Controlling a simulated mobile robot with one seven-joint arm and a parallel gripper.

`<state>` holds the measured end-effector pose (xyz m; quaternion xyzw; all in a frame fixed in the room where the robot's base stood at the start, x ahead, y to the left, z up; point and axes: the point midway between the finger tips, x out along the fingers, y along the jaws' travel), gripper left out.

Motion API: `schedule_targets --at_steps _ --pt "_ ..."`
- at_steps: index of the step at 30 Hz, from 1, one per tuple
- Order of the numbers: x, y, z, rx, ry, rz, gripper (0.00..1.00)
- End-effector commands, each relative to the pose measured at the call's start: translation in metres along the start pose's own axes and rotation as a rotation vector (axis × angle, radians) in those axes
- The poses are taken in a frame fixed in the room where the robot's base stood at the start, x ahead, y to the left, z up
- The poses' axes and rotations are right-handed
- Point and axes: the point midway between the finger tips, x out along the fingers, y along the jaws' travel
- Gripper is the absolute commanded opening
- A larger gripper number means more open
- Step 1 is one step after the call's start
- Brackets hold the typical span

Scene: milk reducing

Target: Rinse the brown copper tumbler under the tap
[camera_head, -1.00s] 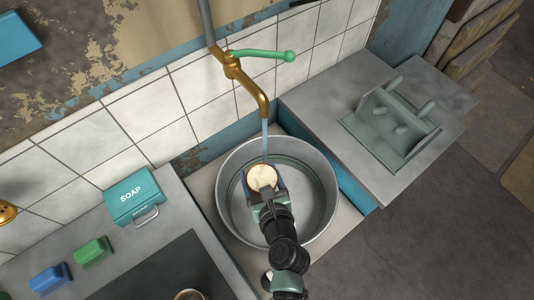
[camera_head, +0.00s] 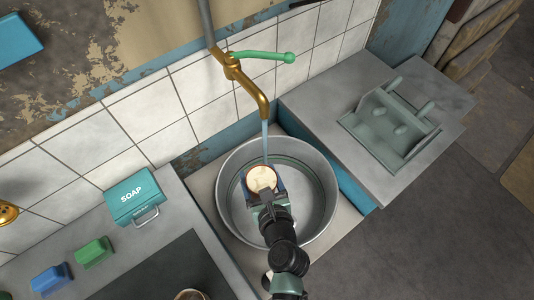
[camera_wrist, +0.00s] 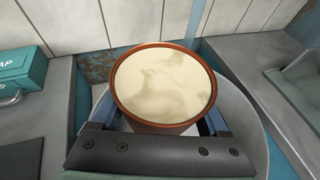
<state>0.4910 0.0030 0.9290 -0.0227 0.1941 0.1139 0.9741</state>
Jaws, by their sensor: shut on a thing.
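The brown copper tumbler (camera_wrist: 164,84) is upright and full to near its rim with a cream-coloured liquid. My gripper (camera_head: 264,190) is shut on the tumbler and holds it over the round metal basin (camera_head: 226,171). The brass tap (camera_head: 250,91) with a green lever (camera_head: 268,56) is above. A thin blue stream of water (camera_head: 266,142) falls from its spout and ends at the far edge of the tumbler. The tumbler also shows in the head view (camera_head: 261,179), where my gripper partly hides its wall.
A teal soap box (camera_head: 134,196) stands on the left counter with a green sponge (camera_head: 94,251) and a blue sponge (camera_head: 52,278). A grey-green rack (camera_head: 392,128) sits on the right counter. The basin has free room around the tumbler.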

Motion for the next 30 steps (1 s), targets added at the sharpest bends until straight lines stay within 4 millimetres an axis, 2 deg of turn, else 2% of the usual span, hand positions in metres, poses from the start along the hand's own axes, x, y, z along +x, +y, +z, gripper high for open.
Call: schedule_targets --at_steps 2,16,30 --pt "-0.009 0.003 0.008 0.001 -0.002 0.0 0.2" --pt "-0.047 0.022 0.021 0.001 -0.002 -0.001 0.2" --pt "-0.05 0.024 0.021 0.0 -0.003 -0.001 0.2"
